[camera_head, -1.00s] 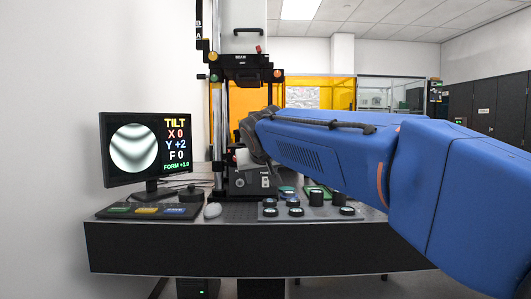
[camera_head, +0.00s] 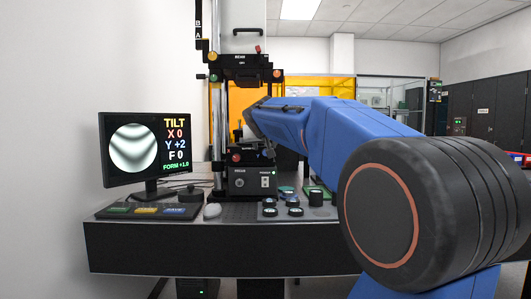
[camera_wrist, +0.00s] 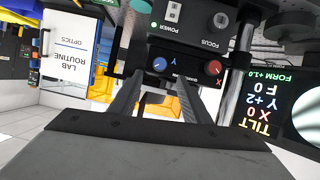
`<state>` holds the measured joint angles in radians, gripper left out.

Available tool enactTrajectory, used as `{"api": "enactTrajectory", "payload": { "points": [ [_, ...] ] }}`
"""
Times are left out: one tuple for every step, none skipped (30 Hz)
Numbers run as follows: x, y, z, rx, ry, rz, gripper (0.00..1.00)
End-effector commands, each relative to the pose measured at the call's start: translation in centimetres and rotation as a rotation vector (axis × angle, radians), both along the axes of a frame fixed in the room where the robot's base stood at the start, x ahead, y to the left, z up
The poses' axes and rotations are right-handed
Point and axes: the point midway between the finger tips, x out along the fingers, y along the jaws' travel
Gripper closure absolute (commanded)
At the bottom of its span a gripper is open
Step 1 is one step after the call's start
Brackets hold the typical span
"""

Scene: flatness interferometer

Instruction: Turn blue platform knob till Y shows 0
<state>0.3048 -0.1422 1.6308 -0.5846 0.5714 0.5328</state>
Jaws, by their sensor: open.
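The blue platform knob (camera_wrist: 158,64) sits on the dark platform block beside an upside-down Y mark in the wrist view. The red knob (camera_wrist: 213,67) is on the same face, to its right. My gripper (camera_wrist: 160,77) is open and empty, its two fingers pointing toward the blue knob, one to each side of it in the picture. Whether they touch it I cannot tell.
The lower box with a power switch (camera_head: 265,181) stands below the platform. A tray of dark knobs and caps (camera_head: 300,212) lies to the right on the bench. A upright post (camera_head: 217,110) stands left of the platform.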

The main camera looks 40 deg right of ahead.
Motion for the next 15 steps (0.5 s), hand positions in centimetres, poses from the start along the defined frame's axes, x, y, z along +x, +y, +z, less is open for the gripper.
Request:
{"api": "enactTrajectory", "payload": {
  "points": [
    [0.7,-0.6,-0.5,0.001,0.002,-0.001,0.57],
    [1.2,-0.9,-0.7,0.001,0.002,-0.001,0.57],
    [1.7,-1.3,-1.0,0.001,0.002,-0.001,0.57],
    [2.0,-1.6,-1.1,0.0,0.002,-0.002,0.57],
    [2.4,-1.9,-1.4,0.001,0.002,-0.001,0.57],
    [3.0,-2.2,-1.6,0.0,0.001,-0.001,0.57],
    [3.4,-2.5,-1.8,0.001,0.001,0.0,0.57],
    [3.7,-2.8,-1.9,0.0,0.001,0.0,0.57],
    [4.2,-3.1,-2.2,0.0,0.002,-0.001,0.57],
    [4.5,-3.4,-2.4,0.0,0.002,-0.001,0.57],
    [4.8,-3.6,-2.6,-0.001,0.002,-0.001,0.57],
    [5.2,-3.9,-2.7,0.0,0.001,0.0,0.57],
    [5.5,-4.1,-2.8,-0.001,0.001,0.0,0.57],
    [5.7,-4.3,-3.0,-0.001,0.001,0.0,0.57],
    [6.0,-4.5,-3.1,-0.001,0.001,0.0,0.57]
  ]
}}
